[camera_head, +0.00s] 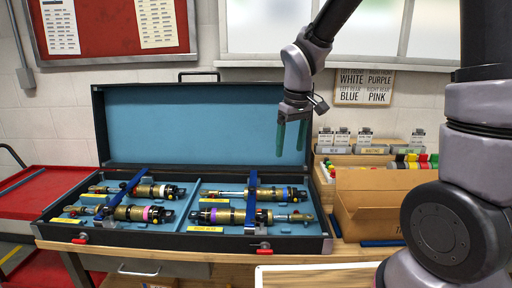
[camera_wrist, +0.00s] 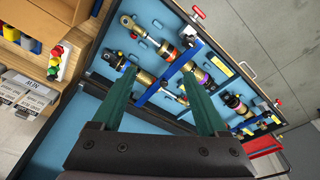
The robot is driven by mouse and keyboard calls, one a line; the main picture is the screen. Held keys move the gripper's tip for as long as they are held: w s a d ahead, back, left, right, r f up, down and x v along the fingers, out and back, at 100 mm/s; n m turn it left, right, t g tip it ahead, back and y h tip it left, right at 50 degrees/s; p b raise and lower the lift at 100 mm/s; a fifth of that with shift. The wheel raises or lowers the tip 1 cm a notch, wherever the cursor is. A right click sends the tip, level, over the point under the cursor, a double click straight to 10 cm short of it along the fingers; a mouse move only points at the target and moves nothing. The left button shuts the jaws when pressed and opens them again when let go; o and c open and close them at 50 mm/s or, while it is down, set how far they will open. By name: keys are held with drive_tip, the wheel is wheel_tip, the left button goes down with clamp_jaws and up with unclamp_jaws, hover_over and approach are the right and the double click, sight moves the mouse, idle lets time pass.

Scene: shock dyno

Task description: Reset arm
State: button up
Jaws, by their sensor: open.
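My gripper (camera_head: 292,137) hangs with its two green fingers pointing down, in front of the right part of the open case lid. Its fingers are apart with nothing between them; they also show in the wrist view (camera_wrist: 165,80). Below stands a black case (camera_head: 180,240) with a blue lining, its lid (camera_head: 205,125) raised. Several shock absorbers lie in it in two compartments: a white-banded one (camera_head: 150,190), a purple-banded one (camera_head: 135,212), one at the back right (camera_head: 262,193) and one at the front right (camera_head: 250,216). Blue straps (camera_head: 252,200) cross them.
An open cardboard box (camera_head: 375,205) stands right of the case on the wooden bench. Behind it are label holders (camera_head: 350,140) and colored knobs (camera_head: 408,162). A red cart (camera_head: 40,190) stands at left. A color-code sign (camera_head: 364,87) hangs on the wall.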

drive_tip(key=s+d+r+m+t, duration=0.2)
drive_tip(key=s+d+r+m, duration=0.3)
drive_tip(key=s+d+r, duration=0.1)
drive_tip(key=s+d+r+m+t+y, duration=0.1)
drive_tip(key=s+d+r+m+t, duration=0.2)
drive_tip(key=d+r, duration=0.6)
drive_tip(key=s+r+m, duration=0.2)
drive_tip(key=s, duration=0.1)
drive_tip(key=shift+s+t, duration=0.2)
drive_tip(key=shift+t, duration=0.1)
drive_tip(key=shift+r, duration=0.1)
drive_tip(key=shift+c, duration=0.3)
